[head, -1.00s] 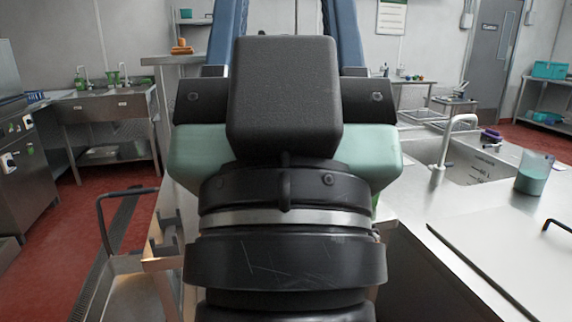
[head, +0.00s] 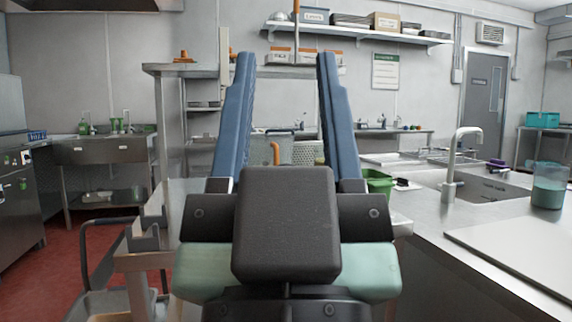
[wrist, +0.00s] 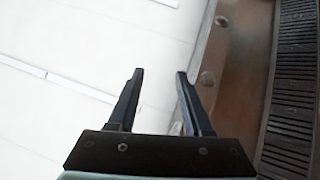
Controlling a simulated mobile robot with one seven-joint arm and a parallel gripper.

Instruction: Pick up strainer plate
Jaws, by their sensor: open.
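I cannot pick out the strainer plate for certain in either view. My gripper (head: 286,62) is open, with its two blue fingers pointing up and apart in the head view. The wrist view also shows its open fingers (wrist: 160,75), with nothing held between them. In the head view, a pale perforated item (head: 307,152) and an orange hooked handle (head: 276,152) show between the fingers, farther back. My gripper hides their lower parts, and I cannot tell whether either belongs to the plate.
A green bin (head: 378,184) stands beside my gripper. A steel shelf unit (head: 165,130) and cart handle (head: 85,250) are left.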

